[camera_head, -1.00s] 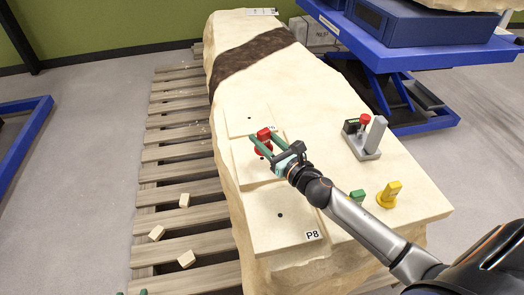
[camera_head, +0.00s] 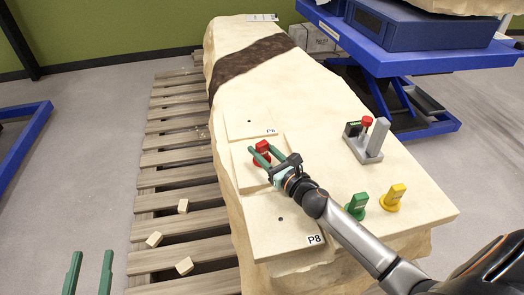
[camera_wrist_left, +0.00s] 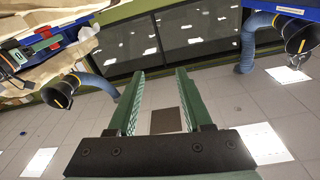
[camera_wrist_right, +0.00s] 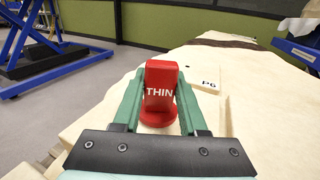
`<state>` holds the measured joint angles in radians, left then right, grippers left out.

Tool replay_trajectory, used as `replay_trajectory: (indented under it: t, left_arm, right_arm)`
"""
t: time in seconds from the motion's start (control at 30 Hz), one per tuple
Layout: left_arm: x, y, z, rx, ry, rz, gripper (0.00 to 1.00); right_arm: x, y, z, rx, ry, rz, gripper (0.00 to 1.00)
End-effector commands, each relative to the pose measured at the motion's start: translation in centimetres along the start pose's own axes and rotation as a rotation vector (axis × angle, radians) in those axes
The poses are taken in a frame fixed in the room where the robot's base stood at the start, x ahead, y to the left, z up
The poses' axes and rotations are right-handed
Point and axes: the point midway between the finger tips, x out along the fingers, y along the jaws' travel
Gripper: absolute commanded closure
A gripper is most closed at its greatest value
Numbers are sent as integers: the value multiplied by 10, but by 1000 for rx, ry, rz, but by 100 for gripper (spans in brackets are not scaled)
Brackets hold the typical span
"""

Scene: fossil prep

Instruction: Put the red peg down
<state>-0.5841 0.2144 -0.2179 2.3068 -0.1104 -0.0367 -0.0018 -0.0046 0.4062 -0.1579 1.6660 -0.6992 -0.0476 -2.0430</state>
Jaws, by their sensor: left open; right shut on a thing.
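The red peg (camera_head: 262,150), marked THIN, is upright between the fingers of my right gripper (camera_head: 259,153). My right gripper is shut on it over the middle pale plate (camera_head: 243,172). In the right wrist view, the red peg (camera_wrist_right: 160,88) has a wide round flange below its flat grip. Its underside and the middle plate's hole are hidden, so I cannot tell whether it is seated. My left gripper (camera_head: 92,255) is open and empty, low at the left over the floor. In the left wrist view, nothing is between its fingers (camera_wrist_left: 157,75).
Plate P6 (camera_head: 237,127) and plate P8 (camera_head: 268,237) lie on either side, each with an empty hole. A green peg (camera_head: 357,205), a yellow peg (camera_head: 393,196) and a grey stand with a red knob (camera_head: 370,145) are at the right on the pale block (camera_head: 330,120).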

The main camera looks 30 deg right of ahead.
Motion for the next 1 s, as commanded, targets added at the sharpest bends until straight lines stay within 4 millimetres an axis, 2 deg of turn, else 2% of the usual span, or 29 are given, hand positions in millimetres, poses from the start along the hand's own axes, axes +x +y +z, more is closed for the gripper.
replay_trajectory:
  t: [0.6,0.63,0.87,1.0]
  left_arm:
    - [0,-1,-12,13,48,-2,50]
    - [0,-1,-13,14,52,-2,50]
    - [0,-1,-14,17,54,0,50]
    - [0,-1,-14,19,54,2,50]
  right_arm:
    - [0,0,-2,0,0,0,100]
    - [0,0,-2,1,0,0,56]
    - [0,0,-2,0,0,0,30]
    - [0,0,-2,0,0,0,28]
